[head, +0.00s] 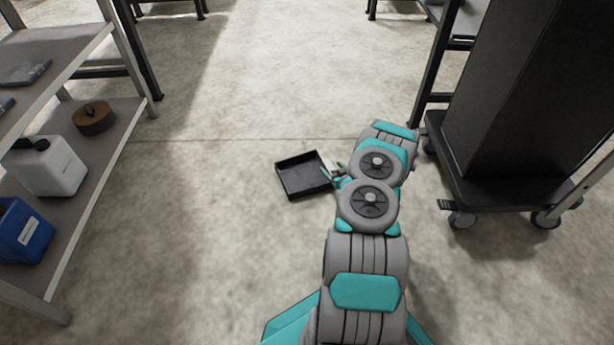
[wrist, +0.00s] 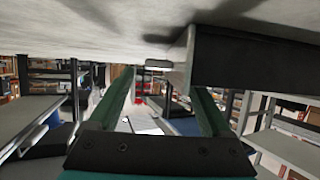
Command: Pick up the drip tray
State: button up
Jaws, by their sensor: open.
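The drip tray (head: 303,176) is a shallow black rectangular pan lying on the concrete floor near the centre of the head view. A pale grey piece (head: 330,162) shows at its right edge. My gripper (head: 333,177) is low by that right side, partly hidden by my arm. In the wrist view, where the floor is at the top, the tray's dark side (wrist: 255,62) is at upper right. A pale grey upright part (wrist: 179,62) lies ahead, between the lines of my gripper's (wrist: 163,82) two spread green fingers. Whether they touch the tray I cannot tell.
A two-level shelf (head: 100,140) stands at left with a white jug (head: 45,168), a blue container (head: 22,232) and a brown roll (head: 93,118). A tall black cabinet on a wheeled base (head: 505,195) stands at right. The floor around the tray is clear.

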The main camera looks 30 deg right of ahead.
aim_at(327, 163)
jog(key=x, duration=0.4)
jog(key=shift+w+r, duration=0.1)
jog(key=shift+r, duration=0.05)
grip_shut()
dwell(0.5)
dwell(0.8)
